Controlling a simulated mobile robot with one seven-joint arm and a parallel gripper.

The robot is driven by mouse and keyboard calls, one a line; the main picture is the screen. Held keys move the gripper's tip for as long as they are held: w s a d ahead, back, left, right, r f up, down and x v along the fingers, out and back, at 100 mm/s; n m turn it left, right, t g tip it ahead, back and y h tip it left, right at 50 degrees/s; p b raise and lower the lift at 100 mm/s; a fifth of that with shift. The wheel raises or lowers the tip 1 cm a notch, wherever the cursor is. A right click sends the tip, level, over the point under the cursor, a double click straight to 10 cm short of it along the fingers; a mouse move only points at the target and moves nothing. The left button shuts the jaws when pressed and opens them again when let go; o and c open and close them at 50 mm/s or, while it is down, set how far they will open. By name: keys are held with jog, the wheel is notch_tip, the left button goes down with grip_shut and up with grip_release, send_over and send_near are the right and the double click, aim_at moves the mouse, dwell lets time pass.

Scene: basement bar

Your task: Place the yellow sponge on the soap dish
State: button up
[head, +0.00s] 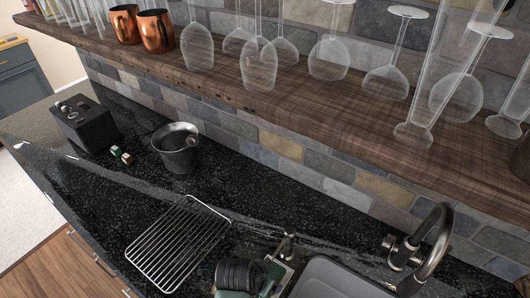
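I see no yellow sponge in the head view.
A wire rack (180,242) lies on the black counter (110,205). A metal bucket (177,148), small blocks (122,155) and a black box (86,124) stand behind. The sink (335,280) and faucet (425,250) are right. A wooden shelf (200,85) with glasses and copper mugs overhangs.

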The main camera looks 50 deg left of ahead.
jog(key=shift+f, duration=0.7)
jog(key=shift+f, duration=0.15)
jog(key=o, duration=1.2)
jog(key=shift+c, duration=0.2)
jog(key=v, duration=1.2)
jog(key=shift+s, duration=0.1)
